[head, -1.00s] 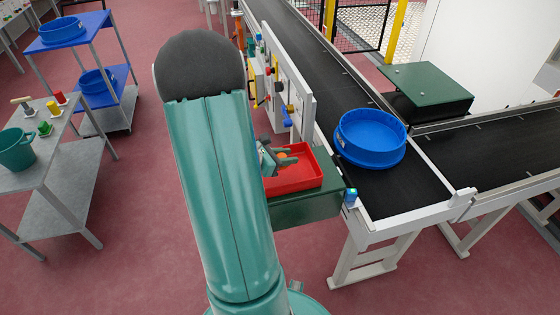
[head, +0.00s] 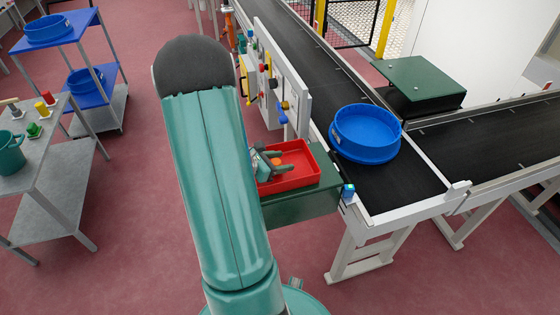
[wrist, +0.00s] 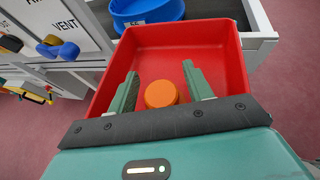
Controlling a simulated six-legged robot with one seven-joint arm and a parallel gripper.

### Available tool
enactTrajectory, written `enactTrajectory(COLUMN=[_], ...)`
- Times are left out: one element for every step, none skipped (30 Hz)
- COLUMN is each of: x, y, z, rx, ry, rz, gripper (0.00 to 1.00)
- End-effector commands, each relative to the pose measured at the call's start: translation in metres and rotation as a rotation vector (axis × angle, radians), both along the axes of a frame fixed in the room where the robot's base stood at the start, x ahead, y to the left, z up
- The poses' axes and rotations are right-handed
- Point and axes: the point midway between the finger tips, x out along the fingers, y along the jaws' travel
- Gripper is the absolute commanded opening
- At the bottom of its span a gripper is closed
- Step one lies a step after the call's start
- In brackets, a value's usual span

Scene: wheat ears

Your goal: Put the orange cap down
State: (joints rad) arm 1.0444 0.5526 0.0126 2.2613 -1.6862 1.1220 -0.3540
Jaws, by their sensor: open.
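The orange cap (wrist: 160,94) sits in the red tray (wrist: 218,38), seen in the wrist view between and a little below my gripper's fingertips (wrist: 160,80). The fingers are spread, with a visible gap between each finger and the cap. In the head view the cap (head: 275,155) is a small orange patch beside my gripper (head: 277,162), partly hidden by it. The red tray (head: 312,163) rests on a green stand beside the conveyor. I cannot tell the exact height of the fingertips above the tray floor.
A blue round tub (head: 366,134) stands on the black conveyor (head: 405,190) just right of the tray. A panel with valve handles (head: 285,85) rises behind the tray. A grey table (head: 60,175) with a green bucket stands at the left.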

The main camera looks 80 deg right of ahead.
Motion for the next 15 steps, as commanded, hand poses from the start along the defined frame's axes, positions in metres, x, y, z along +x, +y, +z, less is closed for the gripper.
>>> enactTrajectory(x=[0.000,0.000,0.001,0.001,0.003,0.007,0.010,0.013,0.017,0.021,0.025,0.032,0.036,0.040,0.046], y=[0.000,0.000,0.000,0.000,0.002,0.004,0.007,0.010,0.015,0.019,0.023,0.029,0.033,0.038,0.044], z=[0.000,0.001,0.002,0.004,0.005,0.006,0.008,0.010,0.013,0.015,0.017,0.021,0.024,0.026,0.030], rx=[0.000,0.000,-0.001,-0.001,-0.001,-0.002,-0.002,-0.002,-0.003,-0.002,-0.002,-0.003,-0.003,-0.003,-0.003], ry=[0.000,0.000,-0.001,-0.001,-0.001,0.000,0.000,0.000,0.000,-0.001,0.000,-0.001,-0.001,-0.002,-0.002], rz=[-0.001,-0.001,0.000,-0.001,0.001,0.003,0.004,0.004,0.005,0.006,0.006,0.006,0.006,0.005,0.005], gripper=[0.51,0.51,0.51,0.51,0.51,0.51,0.51,0.51,0.51,0.51,0.51,0.51,0.51,0.51,0.51])
